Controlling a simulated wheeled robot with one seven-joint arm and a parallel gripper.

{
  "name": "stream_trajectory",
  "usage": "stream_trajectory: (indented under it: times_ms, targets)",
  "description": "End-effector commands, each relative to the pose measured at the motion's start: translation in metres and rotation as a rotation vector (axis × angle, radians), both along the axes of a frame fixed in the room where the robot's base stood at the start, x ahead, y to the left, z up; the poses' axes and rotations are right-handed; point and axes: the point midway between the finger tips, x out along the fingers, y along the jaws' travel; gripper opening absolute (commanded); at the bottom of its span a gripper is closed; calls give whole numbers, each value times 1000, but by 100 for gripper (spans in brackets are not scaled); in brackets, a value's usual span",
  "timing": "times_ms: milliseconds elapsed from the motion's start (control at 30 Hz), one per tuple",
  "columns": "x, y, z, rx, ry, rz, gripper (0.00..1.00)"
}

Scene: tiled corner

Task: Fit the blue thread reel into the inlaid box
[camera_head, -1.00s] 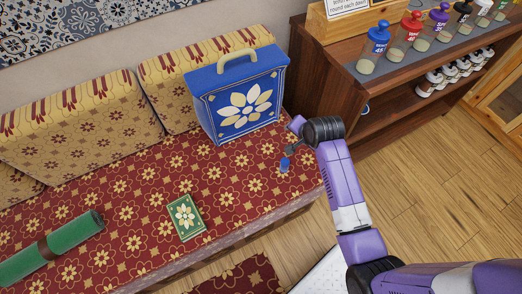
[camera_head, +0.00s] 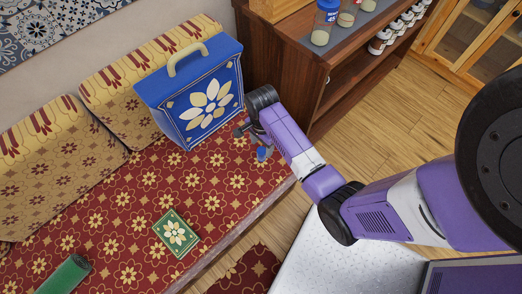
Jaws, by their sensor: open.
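A small blue thing (camera_head: 264,153), which looks like the blue thread reel, is on the red flowered seat near its right end. My gripper (camera_head: 250,134) is open just above and to the left of it. At this size I cannot tell whether the fingers touch it. A blue case (camera_head: 178,121) with a cream handle and a pale flower inlay stands upright at the back of the seat, left of my gripper. A small flat green piece (camera_head: 175,233) with a similar flower lies nearer the front. I cannot tell for sure which one is the inlaid box.
Patterned cushions (camera_head: 50,155) line the back of the seat. A green roll (camera_head: 66,276) lies at the lower left. A wooden shelf (camera_head: 300,75) with jars stands close behind my gripper on the right. The seat between case and green piece is clear.

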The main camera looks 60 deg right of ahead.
Motion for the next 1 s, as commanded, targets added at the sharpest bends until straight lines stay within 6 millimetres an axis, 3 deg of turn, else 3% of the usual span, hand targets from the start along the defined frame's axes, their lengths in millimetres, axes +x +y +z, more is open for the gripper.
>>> stream_trajectory:
  times_ms: [300,633,933,1000]
  targets:
    - [0,1,-43,0,1,1,57]
    - [1,1,-49,-1,-2,2,57]
    - [1,1,-49,-1,-2,2,0]
    - [1,1,-49,-1,-2,2,0]
